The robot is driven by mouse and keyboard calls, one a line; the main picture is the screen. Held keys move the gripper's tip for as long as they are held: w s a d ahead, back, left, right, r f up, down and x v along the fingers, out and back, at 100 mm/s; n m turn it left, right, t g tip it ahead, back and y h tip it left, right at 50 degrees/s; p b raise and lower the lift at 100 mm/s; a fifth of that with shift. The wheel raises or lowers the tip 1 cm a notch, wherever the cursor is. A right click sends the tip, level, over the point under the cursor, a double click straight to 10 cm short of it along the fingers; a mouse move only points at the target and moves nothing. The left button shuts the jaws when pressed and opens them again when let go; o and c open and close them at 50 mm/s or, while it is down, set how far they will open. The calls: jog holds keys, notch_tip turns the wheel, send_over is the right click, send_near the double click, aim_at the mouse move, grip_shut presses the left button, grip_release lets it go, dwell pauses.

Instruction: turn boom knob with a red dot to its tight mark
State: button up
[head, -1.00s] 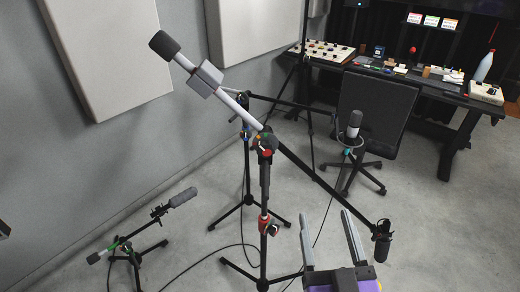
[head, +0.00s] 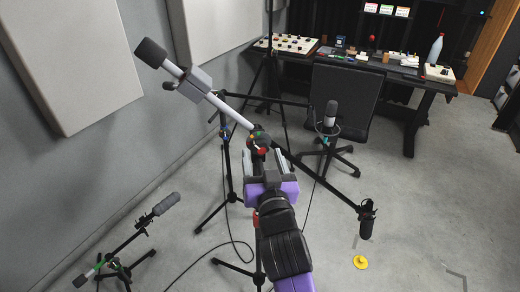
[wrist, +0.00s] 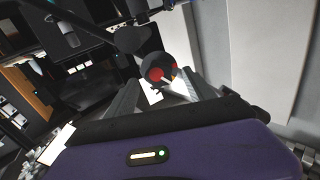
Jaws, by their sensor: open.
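The boom knob (head: 259,139) sits at the pivot where the slanted boom arm (head: 317,177) crosses its stand, with red and green marks showing near it. In the wrist view the dark round knob (wrist: 150,66) shows a red patch, a pale pointer-like strip and an orange-yellow spot. My gripper (head: 266,158) is open just below and in front of the pivot. In the wrist view its fingers (wrist: 160,94) spread on either side below the knob, apart from it as far as I can tell. The knob's exact angle and its tight mark are too small to read.
A black microphone (head: 366,221) hangs at the boom's lower right end, and a grey counterweight (head: 195,84) sits at upper left. A second microphone stand (head: 331,118), a chair (head: 345,98) and a desk (head: 398,75) stand behind. A low stand (head: 118,262) is at left. A yellow object (head: 360,262) lies on the floor.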

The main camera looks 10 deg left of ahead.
aim_at(260, 148)
jog(key=shift+x, duration=1.25)
grip_shut()
jog(key=shift+f+b, duration=0.1)
jog(key=shift+b, duration=0.2)
jog(key=m+b, duration=0.3)
jog(key=shift+f, duration=0.15)
jog(key=m+b, duration=0.4)
jog(key=shift+m, duration=0.3)
jog(key=shift+d+r+m, duration=0.1)
jog(key=shift+r+m, duration=0.1)
jog(key=shift+m, duration=0.1)
